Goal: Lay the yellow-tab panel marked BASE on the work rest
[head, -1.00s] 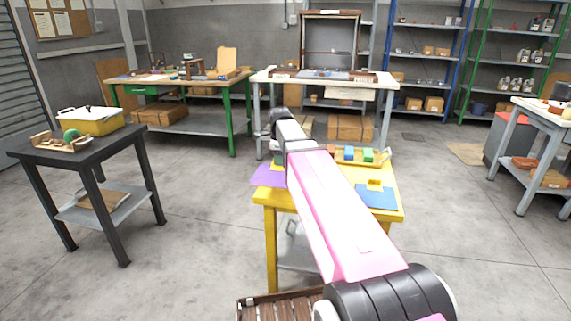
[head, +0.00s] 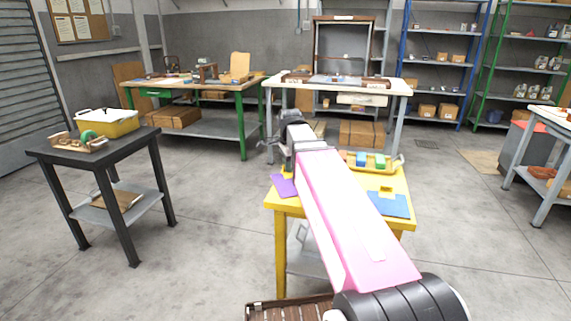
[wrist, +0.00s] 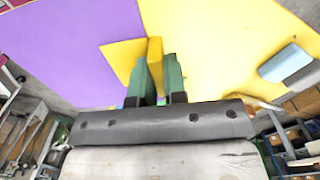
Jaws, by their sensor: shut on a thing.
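A purple panel (wrist: 70,50) with a yellow tab (wrist: 154,62) is at the wrist. My gripper (wrist: 158,82) has its green fingers closed on that tab. In the head view the purple panel (head: 284,186) shows at the left edge of the yellow table (head: 285,203), partly hidden by my arm. I cannot tell whether it touches the table. A blue panel (head: 388,206) with a yellow tab lies at the table's right front. No BASE marking is readable, and I cannot tell which thing is the work rest. The gripper is hidden in the head view.
A yellow tray (head: 392,167) with coloured blocks stands at the back of the yellow table. Beyond is a white bench (head: 400,88) with a tall frame. A black table (head: 60,152) with a yellow bin (head: 108,124) is at left. The floor between them is clear.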

